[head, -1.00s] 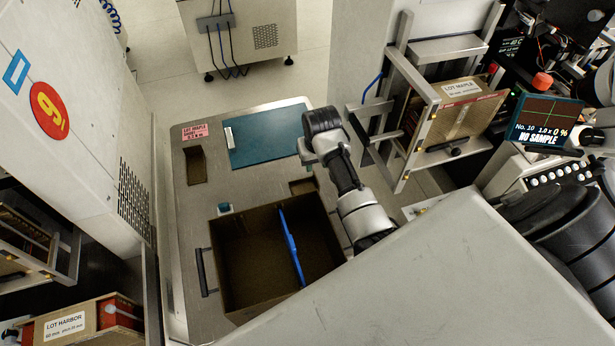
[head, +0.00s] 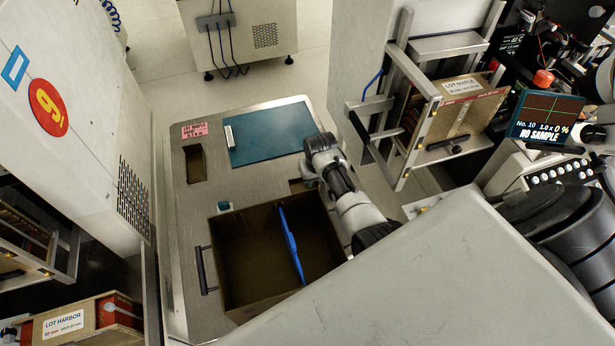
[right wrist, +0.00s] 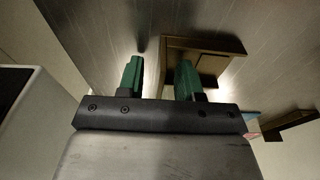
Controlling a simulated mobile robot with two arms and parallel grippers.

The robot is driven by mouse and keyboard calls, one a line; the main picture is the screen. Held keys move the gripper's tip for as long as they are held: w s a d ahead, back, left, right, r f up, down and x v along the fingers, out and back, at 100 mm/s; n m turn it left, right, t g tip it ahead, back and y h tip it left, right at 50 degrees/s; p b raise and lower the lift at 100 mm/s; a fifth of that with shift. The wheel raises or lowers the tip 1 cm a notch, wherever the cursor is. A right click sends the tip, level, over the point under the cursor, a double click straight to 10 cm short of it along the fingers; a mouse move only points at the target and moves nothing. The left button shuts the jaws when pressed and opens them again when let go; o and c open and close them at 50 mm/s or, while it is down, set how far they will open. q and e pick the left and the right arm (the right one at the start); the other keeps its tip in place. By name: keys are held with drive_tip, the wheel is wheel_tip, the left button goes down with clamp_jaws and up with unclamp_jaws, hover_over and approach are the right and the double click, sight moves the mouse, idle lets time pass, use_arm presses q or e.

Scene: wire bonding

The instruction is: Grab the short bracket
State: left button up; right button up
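In the head view no part is clearly recognizable as the short bracket. A small brown angular piece or recess (head: 297,186) lies by my right gripper (head: 315,160), partly hidden by it. In the right wrist view a brown angular shape (right wrist: 205,44) lies beyond the fingers and partly behind the right-hand one; I cannot tell if it is raised or sunken. My left gripper is not in view.
A wooden lot box (head: 460,115) stands right.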

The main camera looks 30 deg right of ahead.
drive_tip(key=shift+c, duration=0.4)
clamp_jaws()
